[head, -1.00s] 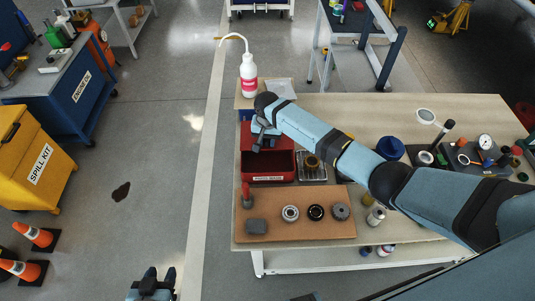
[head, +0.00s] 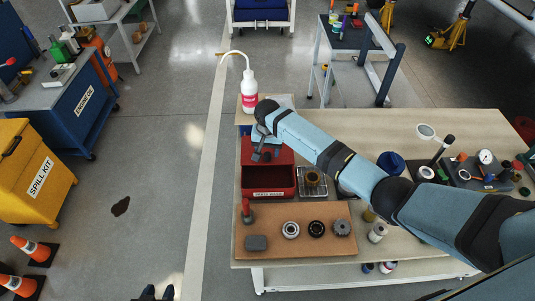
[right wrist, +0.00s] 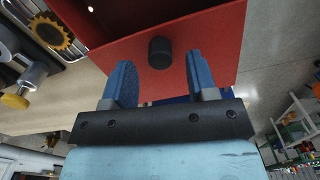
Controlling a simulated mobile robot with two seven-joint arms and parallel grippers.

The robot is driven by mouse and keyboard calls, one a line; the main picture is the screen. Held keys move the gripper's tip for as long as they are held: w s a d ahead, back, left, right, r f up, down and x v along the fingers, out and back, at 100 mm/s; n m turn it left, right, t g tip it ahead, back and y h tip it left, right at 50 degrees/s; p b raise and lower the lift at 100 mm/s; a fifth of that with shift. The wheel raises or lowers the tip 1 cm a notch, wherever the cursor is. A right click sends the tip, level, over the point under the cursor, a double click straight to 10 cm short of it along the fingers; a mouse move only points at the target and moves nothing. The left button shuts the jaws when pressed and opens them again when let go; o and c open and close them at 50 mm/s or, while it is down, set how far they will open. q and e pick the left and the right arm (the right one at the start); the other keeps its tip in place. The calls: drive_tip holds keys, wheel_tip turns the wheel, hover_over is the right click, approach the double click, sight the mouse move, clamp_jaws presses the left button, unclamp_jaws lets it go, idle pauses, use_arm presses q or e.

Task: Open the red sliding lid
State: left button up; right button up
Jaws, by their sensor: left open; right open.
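The red box (head: 268,194) stands on the bench with its front part open, showing a dark red inside. Its red sliding lid (head: 285,155) covers the back part. My right gripper (head: 262,155) is over the lid, partly hidden by its own arm. In the right wrist view, the open blue fingers (right wrist: 160,72) are apart, with a black knob (right wrist: 160,52) on the red lid (right wrist: 205,42) between and just beyond their tips. Neither finger visibly touches the knob. My left gripper (head: 158,293) shows only partly at the bottom edge, away from the bench.
A white wash bottle (head: 249,92) stands behind the box. A metal tray with a brown gear (head: 312,178) is close at its right. A brown board (head: 270,245) with several round parts lies in front. The floor left of the bench is mostly clear.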

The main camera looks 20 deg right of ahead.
wheel_tip(320, 180, up, 11)
idle(0.3)
drive_tip(key=s+a+f+n+t+y, duration=0.1)
drive_tip(key=s+f, duration=0.3)
drive_tip(key=s, duration=0.1)
drive_tip(key=s+a+f+n+t+y+p, duration=0.1)
drive_tip(key=s+f+t, duration=0.1)
drive_tip(key=s+f, duration=0.3)
drive_tip(key=s+a+f+n+t+y, duration=0.1)
drive_tip(key=s+f+n+t, duration=0.1)
drive_tip(key=s+f, duration=0.2)
drive_tip(key=shift+s+a+f+p, duration=0.15)
drive_tip(key=shift+s+f+p, duration=0.05)
drive_tip(key=shift+s, duration=0.35)
drive_tip(key=shift+s+a+f+p, duration=0.15)
drive_tip(key=shift+s+f, duration=0.05)
drive_tip(key=shift+s, duration=0.35)
drive_tip(key=s+t, duration=0.1)
drive_tip(key=s, duration=0.2)
drive_tip(key=s+d+n+t, duration=0.1)
drive_tip(key=s, duration=0.2)
drive_tip(key=s+n+t+p, duration=0.1)
drive_tip(key=s, duration=0.2)
drive_tip(key=shift+s+d+y, duration=0.3)
drive_tip(key=s+d+r+n+t, duration=0.2)
drive_tip(key=s+r+t, duration=0.1)
drive_tip(key=s, duration=0.5)
drive_tip(key=shift+d+r, duration=0.25)
drive_tip(key=shift+d, duration=0.05)
